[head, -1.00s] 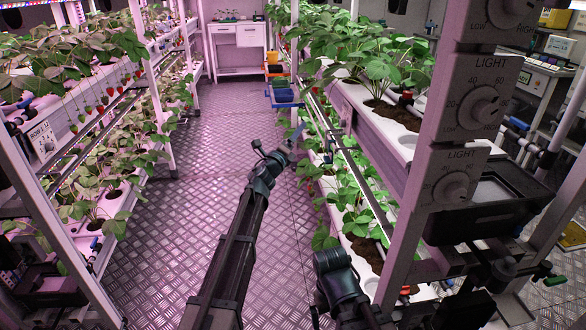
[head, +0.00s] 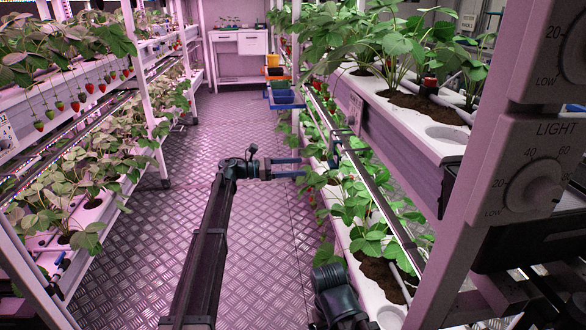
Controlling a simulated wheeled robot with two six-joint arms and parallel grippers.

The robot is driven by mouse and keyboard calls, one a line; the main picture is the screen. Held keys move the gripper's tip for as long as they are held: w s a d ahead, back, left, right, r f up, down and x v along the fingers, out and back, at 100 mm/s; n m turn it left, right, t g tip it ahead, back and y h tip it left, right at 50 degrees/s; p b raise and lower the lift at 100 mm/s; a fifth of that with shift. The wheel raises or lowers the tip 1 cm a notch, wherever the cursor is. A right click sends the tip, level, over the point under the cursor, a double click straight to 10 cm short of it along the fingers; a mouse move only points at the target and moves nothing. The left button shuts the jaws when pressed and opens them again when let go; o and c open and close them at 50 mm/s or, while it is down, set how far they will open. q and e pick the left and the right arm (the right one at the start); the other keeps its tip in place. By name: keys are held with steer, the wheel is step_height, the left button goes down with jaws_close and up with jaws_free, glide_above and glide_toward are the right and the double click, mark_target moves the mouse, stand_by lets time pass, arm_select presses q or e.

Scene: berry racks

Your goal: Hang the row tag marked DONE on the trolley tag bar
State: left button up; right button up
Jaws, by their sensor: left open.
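My left gripper (head: 297,168) reaches over the aisle floor beside the right rack, with its two fingers apart, pointing right and nothing seen between them. Part of my right arm shows at the bottom, but its gripper is out of view. At the far end of the aisle stand stacked orange and blue bins (head: 281,93), which may be on the trolley. I cannot make out a tag bar there. No tag marked DONE can be read in this view.
A strawberry rack (head: 85,77) lines the left side. Another rack (head: 395,126) with a long rail (head: 365,170) stands close on the right. A post with a LIGHT dial (head: 533,187) stands near at right. The patterned floor (head: 150,235) is clear. A white cabinet (head: 240,50) is at the back.

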mark_target(329, 163)
arm_select(q)
steer(key=w+d, duration=0.2)
steer(key=d, duration=0.9)
steer(key=shift+w+d, duration=0.1)
steer(key=c, duration=1.2)
steer(key=shift+r, duration=0.15)
steer(key=shift+r, duration=0.1)
steer(key=shift+r+p, duration=0.85)
steer(key=shift+p, duration=0.25)
steer(key=shift+c, duration=0.2)
steer(key=s+a, duration=0.1)
steer(key=a, duration=0.6)
steer(key=shift+s, duration=0.2)
